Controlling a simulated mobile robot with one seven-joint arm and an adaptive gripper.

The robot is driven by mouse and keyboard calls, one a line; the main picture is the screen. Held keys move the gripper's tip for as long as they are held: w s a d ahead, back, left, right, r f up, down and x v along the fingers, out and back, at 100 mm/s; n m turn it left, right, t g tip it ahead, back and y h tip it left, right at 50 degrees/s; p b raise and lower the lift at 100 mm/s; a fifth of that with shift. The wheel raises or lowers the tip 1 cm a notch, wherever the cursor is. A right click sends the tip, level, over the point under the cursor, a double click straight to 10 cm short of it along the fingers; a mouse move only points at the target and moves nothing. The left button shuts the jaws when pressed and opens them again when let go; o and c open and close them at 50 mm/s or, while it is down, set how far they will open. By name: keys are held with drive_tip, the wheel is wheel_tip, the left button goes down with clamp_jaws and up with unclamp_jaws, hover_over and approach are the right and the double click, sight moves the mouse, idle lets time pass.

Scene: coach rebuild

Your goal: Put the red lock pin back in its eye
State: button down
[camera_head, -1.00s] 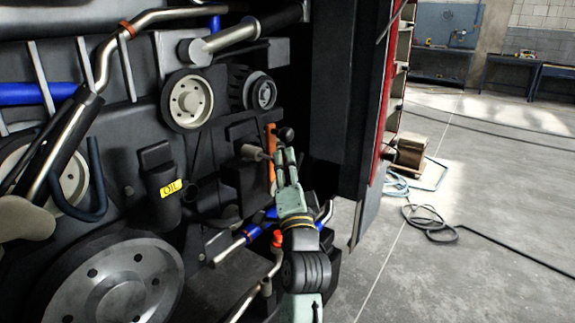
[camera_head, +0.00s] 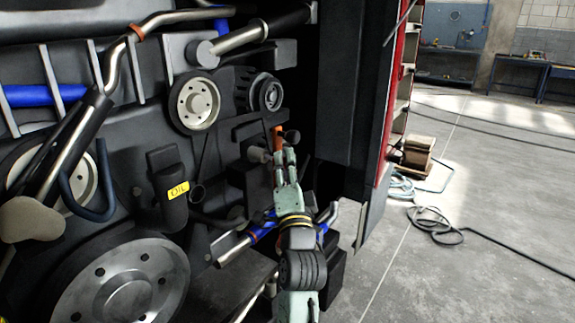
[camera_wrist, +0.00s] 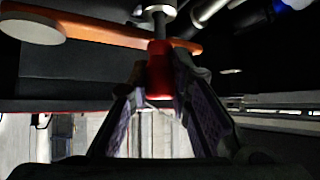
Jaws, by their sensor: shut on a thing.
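The red lock pin (camera_wrist: 159,70) is upright between the two fingers of my gripper (camera_wrist: 170,92) in the wrist view. My gripper is shut on its red part. A dark shaft runs up from it to a pale round fitting (camera_wrist: 157,8); I cannot tell whether the shaft is inside that fitting. An orange lever (camera_wrist: 95,31) with a grey round end passes right by the pin. In the head view my gripper (camera_head: 285,155) is at the lower part of the orange lever (camera_head: 278,135) and hides the pin. I cannot make out the eye clearly.
The engine with pulleys (camera_head: 194,103), an oil filler (camera_head: 172,188) and blue-banded pipes (camera_head: 245,243) fills the left. A dark panel (camera_head: 345,90) stands right of my gripper. The floor (camera_head: 450,270) on the right is open, with a loose hose (camera_head: 435,227).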

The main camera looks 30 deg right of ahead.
drive_tip(key=c, duration=1.4)
unclamp_jaws()
drive_tip(key=shift+w+a, duration=0.1)
drive_tip(key=shift+w, duration=0.05)
drive_tip(key=shift+o, duration=0.2)
drive_tip(key=o, duration=0.4)
drive_tip(key=shift+f, duration=0.1)
drive_tip(key=b+v, duration=0.2)
drive_tip(key=v, duration=0.6)
wheel_tip(320, 180, up, 10)
drive_tip(key=shift+r, duration=0.1)
